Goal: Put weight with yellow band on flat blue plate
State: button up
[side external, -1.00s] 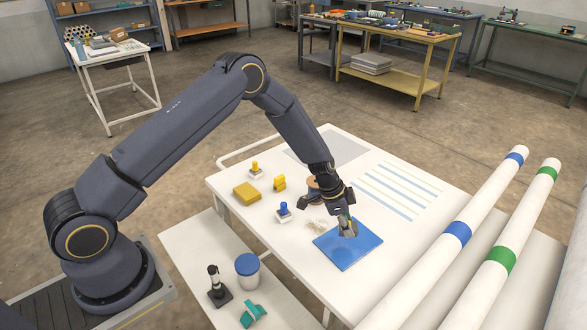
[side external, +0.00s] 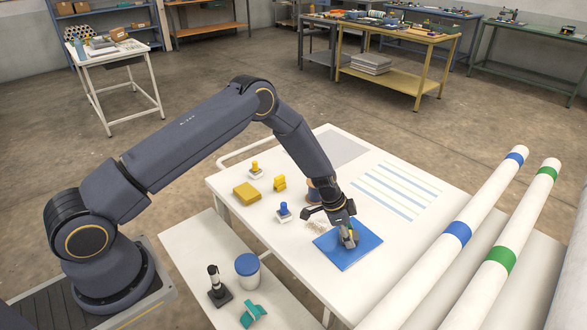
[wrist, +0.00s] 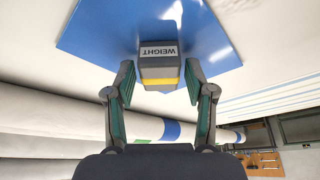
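The weight (wrist: 159,71) is a grey block with a yellow band and a label reading WEIGHT. It appears to stand on the flat blue plate (wrist: 90,30), which lies on the white table and also shows in the side view (side external: 368,246). My gripper (wrist: 160,82) is around the weight, one finger on each side. Narrow gaps show between the fingers and the weight in the wrist view, so the gripper looks open. In the side view my gripper (side external: 348,236) is low over the plate and partly hides the weight.
A blue-knobbed piece (side external: 284,211), yellow block (side external: 247,194), yellow piece (side external: 280,183) and yellow-knobbed piece (side external: 255,169) stand left of the plate. Striped strips (side external: 395,190) lie behind it. Large white rollers (side external: 440,255) run along the right.

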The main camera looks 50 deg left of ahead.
jog(key=shift+o, duration=0.3)
jog(key=shift+r, duration=0.3)
jog(key=s+a+r+n, duration=0.1)
jog(key=s+r, duration=0.3)
jog(key=r, duration=0.6)
jog(key=s+a+r+n+y, duration=0.15)
jog(key=s+r, duration=0.25)
jog(key=r, duration=0.6)
jog(key=s+a+r, duration=0.2)
jog(key=s+r, duration=0.3)
jog(key=r, duration=0.5)
jog(key=s+a+r+n+t+y, duration=0.1)
jog(key=s+a+r+n, duration=0.1)
jog(key=s, duration=0.8)
jog(key=s+a+r+n+t, duration=0.1)
jog(key=s+r+n, duration=0.3)
jog(key=s, duration=0.6)
notch_tip(320, 180, up, 2)
jog(key=shift+s+a+r+y, duration=0.15)
jog(key=shift+s+a+y, duration=0.2)
